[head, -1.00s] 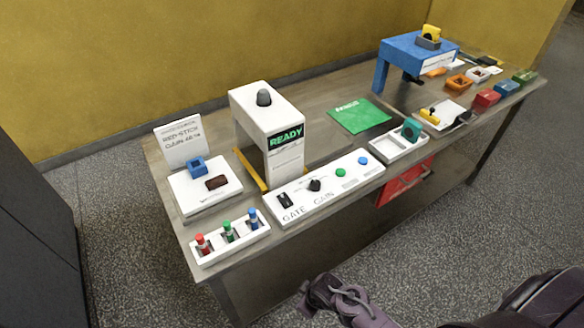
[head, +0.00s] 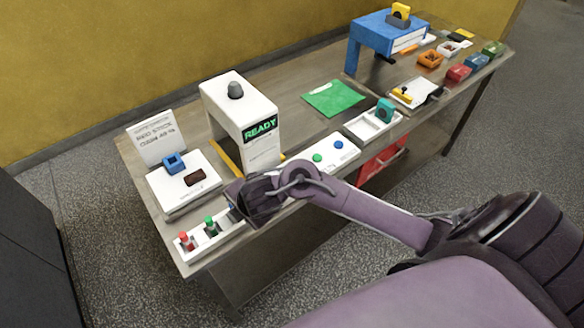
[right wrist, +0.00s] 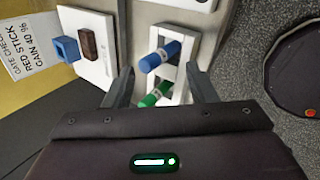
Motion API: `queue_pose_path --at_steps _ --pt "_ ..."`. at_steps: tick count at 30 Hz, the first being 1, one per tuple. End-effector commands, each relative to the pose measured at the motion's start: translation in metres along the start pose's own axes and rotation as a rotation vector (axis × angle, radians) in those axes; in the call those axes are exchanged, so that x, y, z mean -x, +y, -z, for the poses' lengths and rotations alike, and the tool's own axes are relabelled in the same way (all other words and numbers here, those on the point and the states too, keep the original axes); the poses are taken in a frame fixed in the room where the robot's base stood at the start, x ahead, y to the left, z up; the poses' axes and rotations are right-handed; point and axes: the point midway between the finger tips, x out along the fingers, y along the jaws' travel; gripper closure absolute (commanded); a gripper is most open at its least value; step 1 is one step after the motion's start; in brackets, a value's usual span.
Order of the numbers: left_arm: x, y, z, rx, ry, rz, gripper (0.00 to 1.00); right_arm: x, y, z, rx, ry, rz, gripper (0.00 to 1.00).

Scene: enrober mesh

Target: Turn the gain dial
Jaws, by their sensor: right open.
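The gain dial is hidden in the head view behind my right gripper (head: 236,202), which covers the left part of the white control panel (head: 346,156). The panel's green button (head: 317,158) and blue button (head: 338,145) show. I cannot make out the dial there. My left gripper is not in view.
The white machine with the READY display (head: 260,130) stands behind the panel. A white scale-like base (head: 165,192) with a blue block (head: 174,163) and a brown block (head: 195,177) is at left. A white tray (head: 356,126) with a teal part is right of the panel.

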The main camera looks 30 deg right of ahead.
Motion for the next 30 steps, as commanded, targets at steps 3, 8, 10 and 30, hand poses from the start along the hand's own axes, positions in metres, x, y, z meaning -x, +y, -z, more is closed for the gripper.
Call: queue_pose_path --at_steps 3,8,10,30 --pt "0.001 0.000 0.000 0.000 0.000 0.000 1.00 -0.004 0.008 -0.028 0.221 -0.030 0.031 0.49" --pt "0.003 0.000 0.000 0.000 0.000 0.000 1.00 -0.002 0.009 -0.094 0.553 -0.080 0.149 0.49" --pt "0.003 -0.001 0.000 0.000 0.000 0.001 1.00 0.004 0.007 -0.126 0.666 -0.097 0.218 0.49" --pt "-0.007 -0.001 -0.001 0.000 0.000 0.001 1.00 -0.036 -0.019 -0.193 0.823 -0.104 0.355 0.49"
